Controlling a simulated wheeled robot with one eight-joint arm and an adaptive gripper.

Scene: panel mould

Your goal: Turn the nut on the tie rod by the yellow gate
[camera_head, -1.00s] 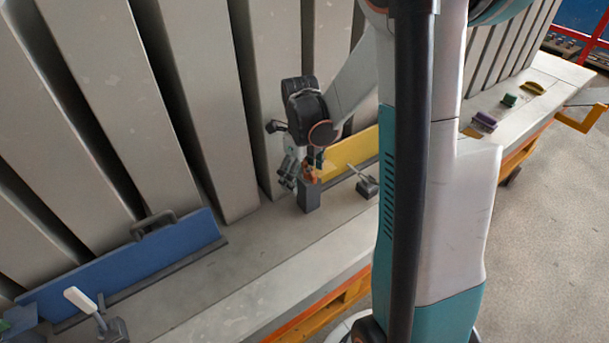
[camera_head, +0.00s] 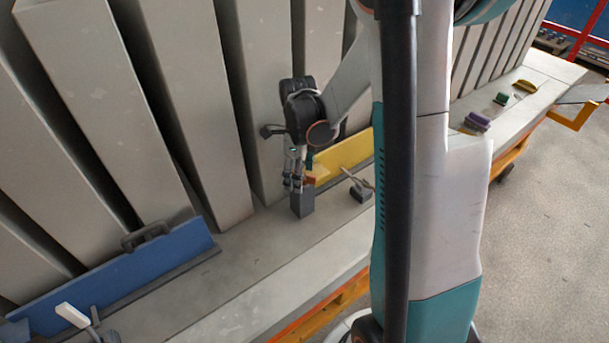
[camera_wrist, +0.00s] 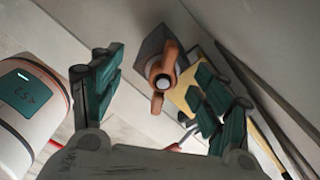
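The nut (camera_wrist: 165,65) is an orange wing nut around the pale round end of the tie rod (camera_wrist: 162,82), at a dark grey block (camera_wrist: 150,43) in the wrist view. In the head view, the nut (camera_head: 316,175) shows partly, low beside the yellow gate (camera_head: 347,152), above the grey block (camera_head: 302,204). My gripper (camera_wrist: 155,92) is open in the wrist view, its green-and-dark fingers apart on either side of the nut, without visible contact. In the head view, my gripper (camera_head: 298,172) is just above the block and covers part of the nut.
A blue gate (camera_head: 120,272) with a handle stands at the lower left. A clamp (camera_head: 360,190) with a pale lever sits right of the block. Tall grey panels (camera_head: 190,110) rise close behind my gripper. The bench top (camera_head: 235,258) in front is mostly clear.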

